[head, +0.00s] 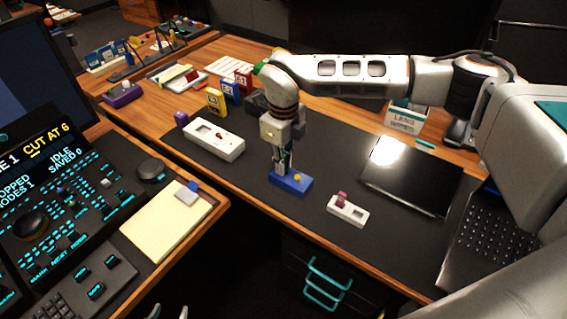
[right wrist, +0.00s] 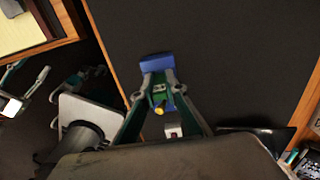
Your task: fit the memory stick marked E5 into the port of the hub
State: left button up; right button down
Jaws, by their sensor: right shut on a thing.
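My right gripper (head: 285,168) points down at a blue block (head: 296,184) with a yellow knob on the dark mat. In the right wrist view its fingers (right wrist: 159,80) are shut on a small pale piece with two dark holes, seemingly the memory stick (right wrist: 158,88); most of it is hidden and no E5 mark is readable. The blue block (right wrist: 157,62) shows beyond the fingertips; contact is unclear. A small white block (head: 346,214) with a maroon piece stands to the right. I cannot tell which block is the hub. My left gripper (head: 168,312) is open and empty at the bottom edge.
A long white box (head: 213,141) with a dark slot lies left on the mat. A dark glossy panel (head: 410,176) lies right. Coloured labelled pieces (head: 216,101) stand behind. A console and notepad (head: 160,218) fill the left desk. The mat between the blocks is clear.

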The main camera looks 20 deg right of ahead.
aim_at(284, 156)
jog(key=c, duration=2)
grip_release()
jog(key=shift+s+f, duration=0.1)
jog(key=shift+f, duration=0.15)
jog(key=shift+c, duration=0.2)
jog(key=shift+r, duration=0.1)
notch_tip(284, 156, up, 12)
jog(key=shift+r+p, duration=0.1)
jog(key=shift+p, duration=0.4)
